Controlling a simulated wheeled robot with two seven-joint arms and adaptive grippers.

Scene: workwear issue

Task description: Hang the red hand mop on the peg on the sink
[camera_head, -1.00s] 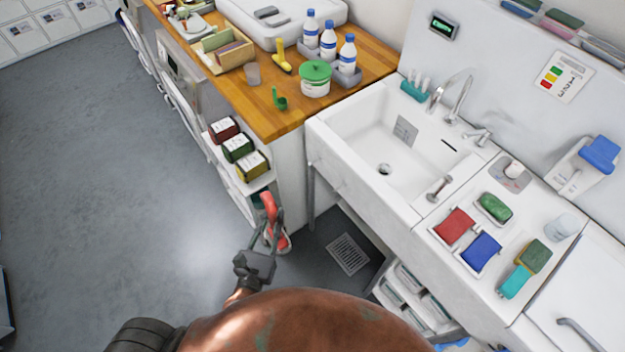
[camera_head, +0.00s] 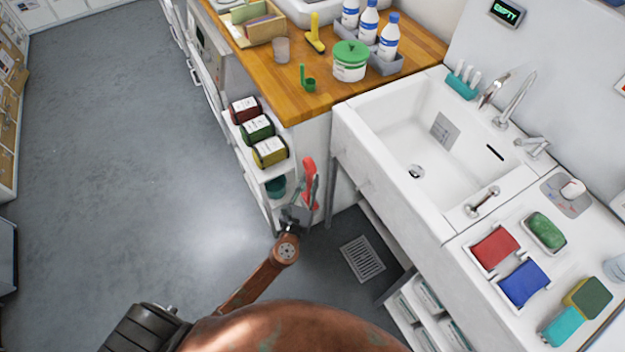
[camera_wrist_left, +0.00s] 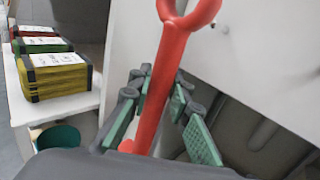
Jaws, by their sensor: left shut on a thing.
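The red hand mop (camera_head: 309,170) is held in my left gripper (camera_head: 300,212), beside the shelf end and in front of the sink's left leg. In the left wrist view the mop's red handle (camera_wrist_left: 166,75), with a ring at its top, stands nearly upright between the green-padded fingers of the left gripper (camera_wrist_left: 158,100). The mop's lower end is hidden there. The white sink (camera_head: 362,148) stands right of the gripper. A small pale knob (camera_wrist_left: 224,30) shows on the white panel in the wrist view; I cannot tell if it is the peg. My right gripper is not in view.
A shelf holds red, green and yellow packs (camera_head: 270,151) left of the mop, with a teal bowl (camera_wrist_left: 58,136) below. A wooden counter (camera_head: 300,103) is above. A floor drain (camera_head: 362,260) lies under the sink. The grey floor at left is clear.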

